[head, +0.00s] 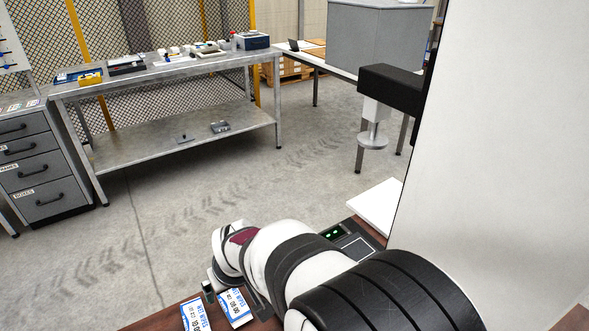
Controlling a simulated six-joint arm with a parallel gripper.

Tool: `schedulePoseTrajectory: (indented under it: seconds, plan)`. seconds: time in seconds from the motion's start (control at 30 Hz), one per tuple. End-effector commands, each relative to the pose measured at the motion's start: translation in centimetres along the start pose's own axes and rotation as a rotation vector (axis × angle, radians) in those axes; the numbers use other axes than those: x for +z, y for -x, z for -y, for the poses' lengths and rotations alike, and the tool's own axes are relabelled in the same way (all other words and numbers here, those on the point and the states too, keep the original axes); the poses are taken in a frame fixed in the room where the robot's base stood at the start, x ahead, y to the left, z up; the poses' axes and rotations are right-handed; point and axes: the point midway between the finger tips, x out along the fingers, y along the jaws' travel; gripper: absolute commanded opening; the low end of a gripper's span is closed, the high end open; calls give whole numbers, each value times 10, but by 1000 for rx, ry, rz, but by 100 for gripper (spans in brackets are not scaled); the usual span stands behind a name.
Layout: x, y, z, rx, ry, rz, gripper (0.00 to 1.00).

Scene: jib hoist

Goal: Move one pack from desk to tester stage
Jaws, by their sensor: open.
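Two white packs with blue and black print lie on the brown desk (160,320) at the bottom of the head view. One pack (196,316) is at the left, cut by the frame edge; the other pack (238,309) is just right of it. My gripper (234,302) is open, with its dark fingers at either side of the right pack. I cannot tell whether they touch it. My arm hides part of the desk. A dark unit with green lights (333,234) and a flat grey plate (356,244) sits behind my arm; I cannot tell whether it is the tester stage.
A white flat panel (378,205) lies behind the dark unit. A black arm with a white round-ended fitting (373,135) hangs above it. A tall pale surface (510,130) fills the right. A metal workbench (160,75) and grey drawers (40,165) stand across the open floor.

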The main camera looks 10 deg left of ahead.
Motion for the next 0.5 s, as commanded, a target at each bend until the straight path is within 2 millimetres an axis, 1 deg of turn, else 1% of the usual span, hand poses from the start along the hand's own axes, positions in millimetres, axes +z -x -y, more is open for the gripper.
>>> schedulePoseTrajectory:
  seconds: [0.03,0.07,0.2,0.3,0.5]
  plan:
    - [-1,-10,3,-2,11,-1,100]
    - [-1,-17,3,-2,12,-1,100]
    - [0,-58,2,-2,8,2,100]
    - [0,-84,1,-1,7,1,100]
    - [0,-112,-1,-1,5,-1,100]
